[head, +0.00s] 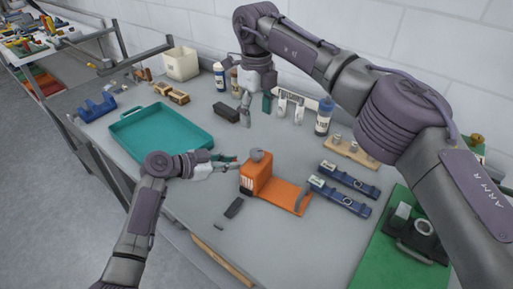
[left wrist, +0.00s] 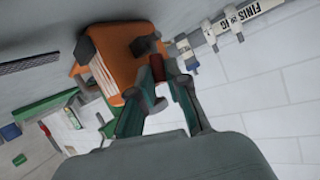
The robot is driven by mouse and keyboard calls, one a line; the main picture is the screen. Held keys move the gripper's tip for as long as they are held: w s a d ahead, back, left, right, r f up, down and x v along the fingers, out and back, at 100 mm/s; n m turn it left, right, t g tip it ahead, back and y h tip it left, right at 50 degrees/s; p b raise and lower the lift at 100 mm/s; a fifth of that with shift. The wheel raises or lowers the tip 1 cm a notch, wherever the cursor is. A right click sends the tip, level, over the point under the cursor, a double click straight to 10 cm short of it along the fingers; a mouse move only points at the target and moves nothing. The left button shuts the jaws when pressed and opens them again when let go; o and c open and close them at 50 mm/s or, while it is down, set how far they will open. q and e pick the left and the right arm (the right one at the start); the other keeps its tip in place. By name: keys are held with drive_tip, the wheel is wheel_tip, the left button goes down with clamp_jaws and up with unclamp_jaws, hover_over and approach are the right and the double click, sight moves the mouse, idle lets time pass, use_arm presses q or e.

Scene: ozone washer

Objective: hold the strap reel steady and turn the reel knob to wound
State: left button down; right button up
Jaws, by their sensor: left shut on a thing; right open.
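The strap reel (head: 262,178) is an orange block with a white striped label, standing on the grey bench, with an orange strap (head: 288,196) lying out to its right. The grey reel knob (head: 259,155) is on its top; its setting is too small to read. My left gripper (head: 236,162) reaches the reel's left side. In the left wrist view its fingers (left wrist: 160,78) are shut at the orange reel body (left wrist: 120,38), with a small dark red piece between the tips. My right gripper (head: 246,106) is open and empty, above the bench behind the reel and apart from it.
A teal tray (head: 160,135) lies left of the reel. Small dark pieces (head: 234,207) lie in front. A dark block (head: 226,113) and bottles (head: 323,117) stand behind.

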sight(257, 151)
drive_tip(key=shift+n, duration=0.6)
wheel_tip(257, 151, down, 12)
drive_tip(key=c, duration=1.1)
drive_tip(key=shift+c, duration=0.2)
